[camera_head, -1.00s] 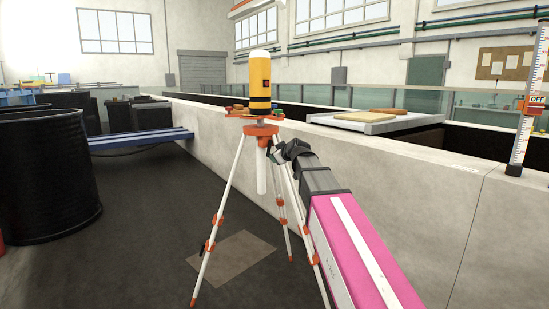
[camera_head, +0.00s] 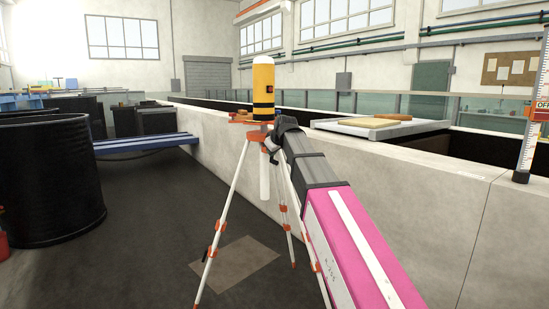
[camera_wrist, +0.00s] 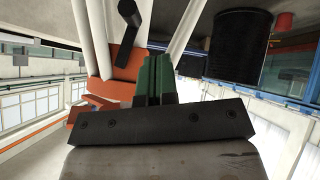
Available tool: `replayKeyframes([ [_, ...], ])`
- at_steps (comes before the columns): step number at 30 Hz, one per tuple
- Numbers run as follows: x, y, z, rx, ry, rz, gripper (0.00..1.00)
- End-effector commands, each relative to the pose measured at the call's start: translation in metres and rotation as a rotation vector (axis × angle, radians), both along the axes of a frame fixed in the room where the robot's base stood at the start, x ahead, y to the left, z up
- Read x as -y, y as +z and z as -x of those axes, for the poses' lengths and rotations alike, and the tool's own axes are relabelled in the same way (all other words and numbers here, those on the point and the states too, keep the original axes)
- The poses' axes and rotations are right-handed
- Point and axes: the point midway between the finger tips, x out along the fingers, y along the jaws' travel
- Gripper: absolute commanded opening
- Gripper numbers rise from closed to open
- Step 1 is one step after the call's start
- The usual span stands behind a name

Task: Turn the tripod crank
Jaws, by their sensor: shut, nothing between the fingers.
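The tripod (camera_head: 221,215) stands on the floor with white legs and an orange head (camera_head: 250,135). A yellow cylindrical instrument with a white top (camera_head: 263,84) stands on it. My gripper (camera_head: 268,150) is at the right side of the tripod head, small and partly hidden by my wrist. In the wrist view my gripper (camera_wrist: 154,62) has its green fingers together and empty, close to the orange head (camera_wrist: 122,68). A black handle-like part (camera_wrist: 128,12), probably the crank, shows beyond the fingertips, apart from them. I cannot tell the exact depth gap.
A concrete flume wall (camera_head: 400,176) runs along the right, close to the tripod. A black tank (camera_head: 48,178) stands at the left, with a blue beam (camera_head: 145,144) behind it. The floor between tank and tripod is clear. A measuring staff (camera_head: 532,120) stands on the wall.

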Motion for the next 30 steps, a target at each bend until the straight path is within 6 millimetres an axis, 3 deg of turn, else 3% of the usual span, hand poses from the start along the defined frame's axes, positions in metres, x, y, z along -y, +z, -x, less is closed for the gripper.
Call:
replayKeyframes([
  [1, -0.013, 0.017, -0.009, -0.061, -0.025, 0.033, 0.0],
  [7, -0.033, 0.061, -0.003, -0.274, -0.2, 0.157, 0.0],
  [14, -0.037, 0.085, 0.008, -0.365, -0.323, 0.216, 0.0],
  [20, -0.036, 0.069, 0.003, -0.372, -0.33, 0.22, 0.0],
  [30, -0.032, 0.012, -0.021, -0.372, -0.328, 0.22, 0.0],
])
